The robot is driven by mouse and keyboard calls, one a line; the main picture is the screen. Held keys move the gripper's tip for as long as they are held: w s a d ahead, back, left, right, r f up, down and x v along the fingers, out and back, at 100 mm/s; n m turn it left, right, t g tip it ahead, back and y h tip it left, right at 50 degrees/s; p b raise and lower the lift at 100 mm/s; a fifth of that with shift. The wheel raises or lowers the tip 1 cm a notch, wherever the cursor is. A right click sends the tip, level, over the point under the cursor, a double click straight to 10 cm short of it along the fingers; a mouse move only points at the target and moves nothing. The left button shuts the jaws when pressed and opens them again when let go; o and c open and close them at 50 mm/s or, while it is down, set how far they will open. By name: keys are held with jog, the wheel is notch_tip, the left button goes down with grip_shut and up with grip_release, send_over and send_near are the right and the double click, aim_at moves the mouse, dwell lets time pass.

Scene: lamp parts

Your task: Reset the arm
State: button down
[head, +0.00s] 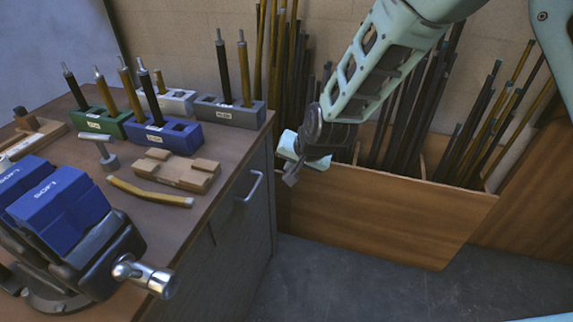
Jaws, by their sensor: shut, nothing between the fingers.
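My gripper (291,180) is in the upper middle of the head view, at the end of my pale green arm that comes down from the upper right. Its fingers look shut, with nothing seen between them. It hangs in front of a wooden bin and to the right of the workbench, apart from the bench top.
The brown workbench (228,165) at left carries a blue vise (60,205), a curved brass tube (150,192), a wooden fixture (178,171), and green (100,122), blue (165,135) and grey (230,113) rod holders. The wooden bin (385,215) holds many rods. Grey floor is clear.

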jog(key=s+d+r+n+g+p, duration=0.25)
jog(key=s+r+n+p, duration=0.25)
jog(key=s+r, duration=1)
jog(key=s+d+r+n+g+h+p, duration=0.1)
jog(key=s+d+r+n, duration=0.1)
jog(key=s, duration=0.6)
jog(key=s+d+r+n+g+h+p, duration=0.1)
jog(key=s+d+r+n+g+p, duration=0.1)
jog(key=s+d, duration=0.5)
jog(key=shift+s+r+n+h, duration=0.4)
jog(key=shift+s+r+n, duration=0.25)
jog(key=shift+r, duration=0.3)
